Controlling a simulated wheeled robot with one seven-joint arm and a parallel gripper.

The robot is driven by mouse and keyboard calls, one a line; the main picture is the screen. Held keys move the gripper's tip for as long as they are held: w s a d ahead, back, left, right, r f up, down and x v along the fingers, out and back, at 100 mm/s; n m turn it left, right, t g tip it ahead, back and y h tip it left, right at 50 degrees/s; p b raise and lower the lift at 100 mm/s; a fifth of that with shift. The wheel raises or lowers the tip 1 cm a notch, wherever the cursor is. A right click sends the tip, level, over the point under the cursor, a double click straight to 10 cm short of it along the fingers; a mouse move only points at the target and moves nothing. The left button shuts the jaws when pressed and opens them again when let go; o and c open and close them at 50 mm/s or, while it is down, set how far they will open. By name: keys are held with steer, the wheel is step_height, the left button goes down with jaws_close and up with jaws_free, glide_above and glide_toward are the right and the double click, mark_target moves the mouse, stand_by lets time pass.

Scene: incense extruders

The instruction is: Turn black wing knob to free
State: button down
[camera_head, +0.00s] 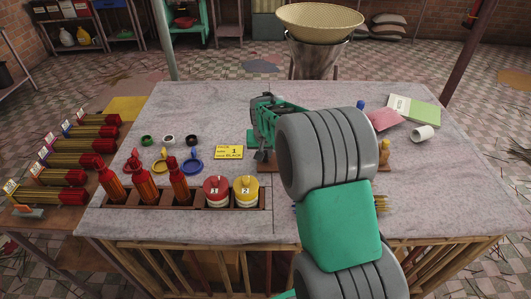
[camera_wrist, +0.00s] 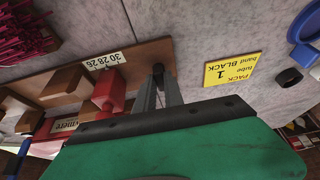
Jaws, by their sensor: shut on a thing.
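In the wrist view, the black wing knob (camera_wrist: 158,69) is a small dark shape on a brown wooden base (camera_wrist: 135,57). My gripper (camera_wrist: 161,80) has its grey fingers close together with their tips at the knob. They are shut on it, and its wings are mostly hidden. A red block (camera_wrist: 108,90) and a white label reading 30 28 26 (camera_wrist: 103,61) are beside the knob on the base. In the head view, my gripper (camera_head: 263,155) points down at the base (camera_head: 267,166); the knob cannot be made out. My arm hides much of the area to the right.
A yellow card reading PACK 1, tube band BLACK (camera_head: 229,152), lies left of the base. Several coloured rings, including a black one (camera_head: 191,140), lie near it. A wooden rack (camera_head: 258,202) with red-capped tubes and two tubs stands in front. The table's back left is clear.

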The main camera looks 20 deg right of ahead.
steer(key=shift+n, duration=0.4)
steer(key=n, duration=0.1)
steer(key=n+y+b, duration=0.1)
steer(key=n+b, duration=0.1)
steer(key=shift+d+f+n+t+y, duration=0.15)
steer(key=shift+d+n+t+y, duration=0.15)
steer(key=shift+y, duration=0.1)
steer(key=n, duration=0.2)
steer(key=n+y+b, duration=0.1)
steer(key=n, duration=0.1)
steer(key=shift+d+y, duration=0.15)
steer(key=shift+y, duration=0.15)
steer(key=n+g+y, duration=0.1)
steer(key=n, duration=0.4)
steer(key=shift+w+d, duration=0.1)
steer(key=shift+d, duration=0.05)
steer(key=shift+w+d+n+g+y+p, duration=0.1)
steer(key=shift+n+g+y+p, duration=0.35)
steer(key=shift+n, duration=0.7)
steer(key=shift+w+n+g+y+p, duration=0.1)
steer(key=shift+n+g+y+p, duration=0.15)
steer(key=shift+n+g+p, duration=0.6)
steer(key=shift+n+t, duration=0.3)
steer(key=shift+n, duration=0.1)
steer(key=c, duration=1.4)
jaws_free()
steer(key=shift+c, duration=0.2)
